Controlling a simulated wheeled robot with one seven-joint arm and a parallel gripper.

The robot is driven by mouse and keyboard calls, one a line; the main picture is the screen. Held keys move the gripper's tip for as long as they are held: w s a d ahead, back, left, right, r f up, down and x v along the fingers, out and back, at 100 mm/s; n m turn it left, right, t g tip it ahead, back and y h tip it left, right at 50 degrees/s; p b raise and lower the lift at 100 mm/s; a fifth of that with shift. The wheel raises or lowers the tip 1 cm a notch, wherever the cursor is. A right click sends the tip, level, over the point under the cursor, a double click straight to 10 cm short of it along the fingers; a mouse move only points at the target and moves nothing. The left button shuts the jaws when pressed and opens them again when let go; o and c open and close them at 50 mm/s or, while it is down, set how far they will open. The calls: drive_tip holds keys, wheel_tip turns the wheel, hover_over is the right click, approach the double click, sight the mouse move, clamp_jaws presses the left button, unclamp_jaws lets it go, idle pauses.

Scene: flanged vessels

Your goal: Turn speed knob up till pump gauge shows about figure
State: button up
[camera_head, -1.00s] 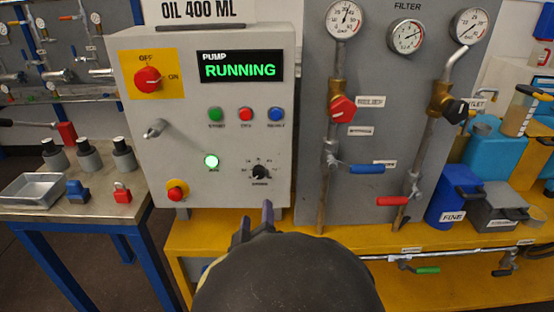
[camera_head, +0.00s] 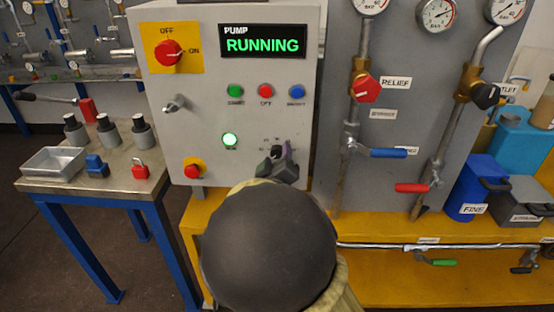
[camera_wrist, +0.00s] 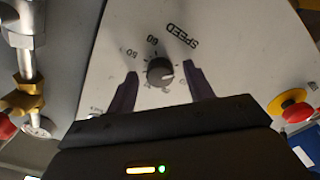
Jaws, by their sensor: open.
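The black speed knob (camera_wrist: 160,71) sits on the pale panel, between the two purple-grey fingers of my open gripper (camera_wrist: 161,80) in the wrist view. I cannot tell whether the fingers touch it. The printed SPEED label and scale figures show upside down beside it. In the head view my gripper (camera_head: 279,156) is at the lower right of the pump panel (camera_head: 200,105) and hides most of the knob. The display (camera_head: 263,40) reads PUMP RUNNING. Gauges (camera_head: 437,14) line the top right, two cut by the frame edge; which one is the pump gauge is unclear.
A red emergency button (camera_head: 194,168) and lit green lamp (camera_head: 230,140) are left of my gripper. A red on/off switch (camera_head: 168,53) is at upper left. Right are a red relief knob (camera_head: 366,88) and a blue-handled valve (camera_head: 388,153). A side table (camera_head: 108,180) stands left.

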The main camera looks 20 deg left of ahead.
drive_tip(key=shift+c, duration=0.4)
drive_tip(key=c, duration=0.9)
drive_tip(key=m+b, duration=0.1)
drive_tip(key=m, duration=0.3)
drive_tip(key=shift+f, duration=0.15)
drive_tip(key=shift+m+b, duration=0.45)
drive_tip(key=shift+m, duration=0.45)
drive_tip(key=o, duration=1)
drive_tip(key=shift+s, duration=0.15)
drive_tip(key=p+v, duration=0.1)
drive_tip(key=v, duration=1.6)
drive_tip(key=shift+s+a+p, duration=0.1)
drive_tip(key=shift+p, duration=0.25)
